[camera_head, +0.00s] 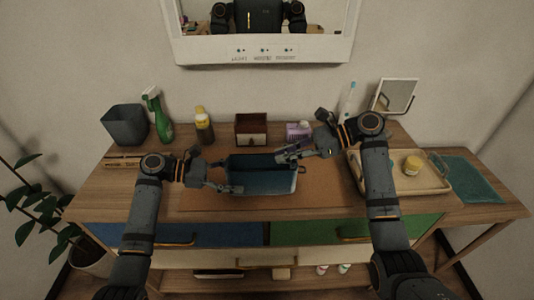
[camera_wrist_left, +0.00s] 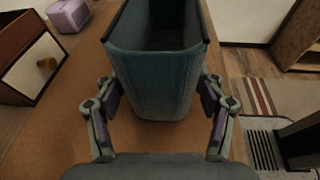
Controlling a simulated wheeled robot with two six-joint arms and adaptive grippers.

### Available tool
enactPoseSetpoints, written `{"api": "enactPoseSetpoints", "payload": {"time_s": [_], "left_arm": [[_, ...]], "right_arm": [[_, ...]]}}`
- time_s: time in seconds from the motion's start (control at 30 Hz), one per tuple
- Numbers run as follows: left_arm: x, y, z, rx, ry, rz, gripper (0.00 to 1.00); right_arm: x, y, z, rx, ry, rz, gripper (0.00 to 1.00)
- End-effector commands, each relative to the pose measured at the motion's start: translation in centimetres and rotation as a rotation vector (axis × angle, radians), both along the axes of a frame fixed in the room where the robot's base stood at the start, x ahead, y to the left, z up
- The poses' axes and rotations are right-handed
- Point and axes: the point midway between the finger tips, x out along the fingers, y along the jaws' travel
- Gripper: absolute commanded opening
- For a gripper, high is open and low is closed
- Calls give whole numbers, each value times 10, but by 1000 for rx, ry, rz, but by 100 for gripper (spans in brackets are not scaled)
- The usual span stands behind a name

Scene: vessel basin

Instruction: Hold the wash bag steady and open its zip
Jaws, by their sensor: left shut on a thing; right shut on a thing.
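The blue wash bag (camera_head: 266,182) stands upright on the brown mat in the head view, its top gaping open along most of its length. My left gripper (camera_head: 226,178) is shut on the bag's left end. In the left wrist view that end of the wash bag (camera_wrist_left: 153,82) sits between the two fingers, with the dark inside showing above. My right gripper (camera_head: 291,153) is at the top right end of the bag, shut on what appears to be the zip pull. The pull is hidden by the fingers. A small dark loop shows at the bag's right end.
The brown mat (camera_head: 325,197) is clear in front of the bag. Behind stand a small drawer box (camera_head: 251,131), a purple box (camera_head: 298,130), a yellow-capped bottle (camera_head: 204,126) and a green spray bottle (camera_head: 158,118). A tray (camera_head: 437,184) with a jar is at right.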

Motion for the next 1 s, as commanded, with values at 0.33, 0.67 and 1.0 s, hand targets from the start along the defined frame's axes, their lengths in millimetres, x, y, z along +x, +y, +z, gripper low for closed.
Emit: {"api": "enactPoseSetpoints", "payload": {"time_s": [0.33,0.67,1.0], "left_arm": [[1,1,-1,2,2,6,47],[1,1,-1,2,2,6,47],[1,0,-1,1,1,3,47]], "right_arm": [[-1,-11,-1,0,4,4,0],[-1,-10,-1,0,2,3,35],[-1,-12,1,0,2,1,38]]}}
